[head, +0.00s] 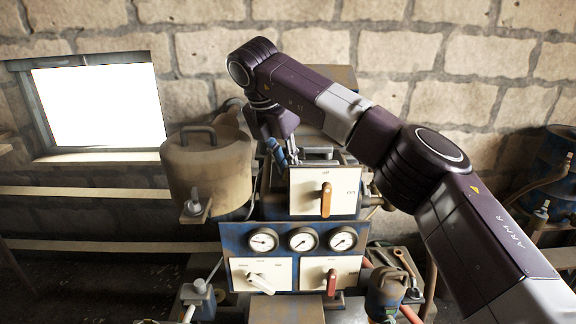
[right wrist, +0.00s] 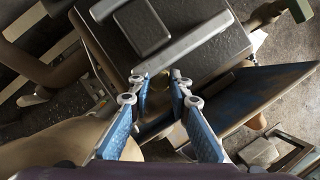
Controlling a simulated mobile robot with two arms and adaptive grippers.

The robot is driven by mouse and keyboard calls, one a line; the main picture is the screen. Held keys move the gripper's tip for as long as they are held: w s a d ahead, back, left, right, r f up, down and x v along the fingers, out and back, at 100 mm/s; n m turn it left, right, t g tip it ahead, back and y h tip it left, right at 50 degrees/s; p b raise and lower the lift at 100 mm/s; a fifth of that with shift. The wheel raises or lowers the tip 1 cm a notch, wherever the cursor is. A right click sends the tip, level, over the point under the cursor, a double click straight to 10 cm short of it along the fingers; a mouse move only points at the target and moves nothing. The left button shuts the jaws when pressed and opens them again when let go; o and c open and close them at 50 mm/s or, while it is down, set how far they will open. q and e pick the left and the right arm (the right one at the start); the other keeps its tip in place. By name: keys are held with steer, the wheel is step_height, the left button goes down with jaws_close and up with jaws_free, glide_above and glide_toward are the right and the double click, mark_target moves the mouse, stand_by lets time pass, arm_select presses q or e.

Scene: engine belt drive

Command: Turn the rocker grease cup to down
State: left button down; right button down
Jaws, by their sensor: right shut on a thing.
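My right gripper (head: 283,157) reaches down from above, behind the top of the white panel with the orange lever, in the head view. In the right wrist view its two blue fingers (right wrist: 160,80) are closed around a small brassy piece (right wrist: 156,98), which looks like the rocker grease cup. The fingers hide much of it, and its turn position cannot be told. In the head view the cup is hidden by the gripper and the panel. My left gripper is in neither view.
A dark housing with a raised handle (right wrist: 185,47) lies just beyond the fingertips. A white panel with an orange lever (head: 326,200) stands in front. A tan lidded tank (head: 207,172) is close at left. Three gauges (head: 303,239) and two lower levers sit below.

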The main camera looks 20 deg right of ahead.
steer(key=shift+r, duration=0.15)
stand_by(0.3)
steer(key=c, duration=1.8)
jaws_free()
steer(key=v, duration=1.2)
